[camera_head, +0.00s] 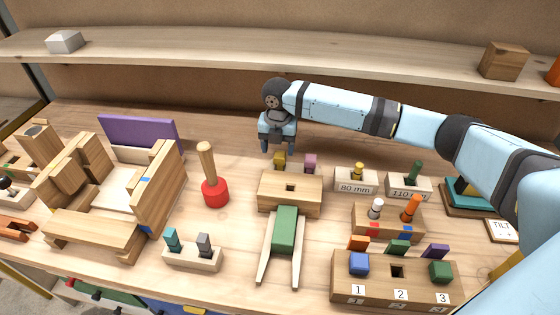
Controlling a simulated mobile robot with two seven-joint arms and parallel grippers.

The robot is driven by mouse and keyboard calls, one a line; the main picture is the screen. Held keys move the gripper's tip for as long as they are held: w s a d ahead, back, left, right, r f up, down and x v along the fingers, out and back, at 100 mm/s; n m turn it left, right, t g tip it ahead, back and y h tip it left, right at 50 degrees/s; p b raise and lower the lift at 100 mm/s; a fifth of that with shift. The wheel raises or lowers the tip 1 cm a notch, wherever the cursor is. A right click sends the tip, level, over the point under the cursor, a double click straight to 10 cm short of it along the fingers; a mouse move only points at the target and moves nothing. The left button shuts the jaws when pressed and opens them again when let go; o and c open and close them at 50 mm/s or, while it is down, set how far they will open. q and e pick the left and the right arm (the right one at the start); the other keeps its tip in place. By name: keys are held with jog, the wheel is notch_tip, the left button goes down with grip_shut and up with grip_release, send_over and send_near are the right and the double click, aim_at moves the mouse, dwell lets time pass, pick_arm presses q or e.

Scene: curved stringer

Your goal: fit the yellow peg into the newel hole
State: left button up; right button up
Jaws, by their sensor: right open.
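A dark yellow square peg (280,160) stands behind a wooden block with a square hole (268,194), next to a pink peg (310,160). Another yellow peg (357,170), rounder, stands in the block marked 80 mm (352,187). Which hole is the newel hole I cannot tell for sure; the wooden block's top hole is empty. My right gripper (278,148) points down with its jaws open, just above and behind the dark yellow peg. The fingers appear apart from the peg. My left gripper is not in view.
A red-based mallet (214,192) stands left of the block, with a wooden stair-like assembly (100,205) beyond it. A numbered block (380,286) with an empty middle hole is at front right. A green-topped clamp-like piece (285,230) lies in front of the block.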

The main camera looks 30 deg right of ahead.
aim_at(280, 165)
jog(key=f, duration=0.5)
jog(key=shift+s+d, duration=0.15)
jog(key=shift+s, duration=0.15)
jog(key=shift+c, duration=0.2)
jog(key=c, duration=1)
